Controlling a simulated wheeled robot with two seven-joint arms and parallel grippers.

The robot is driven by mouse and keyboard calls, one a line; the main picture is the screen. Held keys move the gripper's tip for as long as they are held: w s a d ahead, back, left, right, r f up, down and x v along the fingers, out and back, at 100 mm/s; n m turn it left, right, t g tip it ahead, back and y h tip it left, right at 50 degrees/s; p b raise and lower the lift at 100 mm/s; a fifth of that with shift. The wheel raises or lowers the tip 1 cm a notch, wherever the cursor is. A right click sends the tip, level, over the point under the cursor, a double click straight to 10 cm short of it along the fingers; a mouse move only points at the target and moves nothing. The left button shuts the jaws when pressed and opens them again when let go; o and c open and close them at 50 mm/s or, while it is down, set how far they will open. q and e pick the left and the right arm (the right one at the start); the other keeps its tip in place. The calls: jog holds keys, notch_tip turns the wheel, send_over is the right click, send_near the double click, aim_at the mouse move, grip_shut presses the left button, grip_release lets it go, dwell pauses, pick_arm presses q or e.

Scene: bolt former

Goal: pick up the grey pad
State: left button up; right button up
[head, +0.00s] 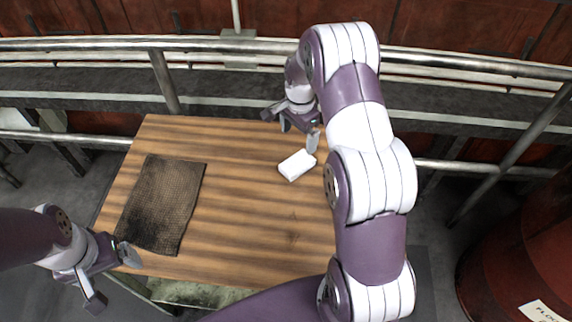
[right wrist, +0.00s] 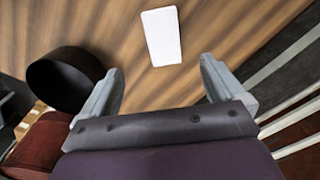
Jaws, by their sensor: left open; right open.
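A pale, nearly white rectangular pad (head: 297,165) lies flat on the wooden table (head: 240,235), right of its middle. It is the closest match to the grey pad. It also shows in the right wrist view (right wrist: 161,36), beyond the fingertips and roughly centred between them. My right gripper (head: 299,135) is open and empty, just behind the pad in the head view and apart from it. Its two fingers also show in the right wrist view (right wrist: 160,72). My left gripper (head: 112,279) is open and empty off the table's front left corner.
A dark, meshed mat (head: 163,205) lies flat on the table's left part. A metal railing (head: 230,45) runs behind the table. A red drum (head: 525,250) stands at the far right. The table between mat and pad is clear.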

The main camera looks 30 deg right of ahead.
aim_at(296, 163)
jog(key=f+p, duration=0.1)
jog(key=f, duration=0.7)
jog(key=f+p, duration=0.1)
jog(key=f, duration=0.3)
jog(key=shift+w+f+p, duration=0.15)
jog(key=shift+w+p, duration=0.15)
jog(key=shift+p, duration=0.05)
jog(key=c, duration=1.2)
jog(key=shift+r, duration=0.35)
jog(key=r, duration=0.1)
jog(key=r+b, duration=0.1)
jog(key=r, duration=0.1)
jog(key=shift+s+d+r, duration=0.15)
jog(key=shift+s+r, duration=0.15)
jog(key=shift+r, duration=0.1)
jog(key=s+d+r+b, duration=0.2)
jog(key=s+d+r, duration=0.3)
jog(key=s, duration=0.4)
jog(key=shift+s+r, duration=0.4)
jog(key=shift+r, duration=0.45)
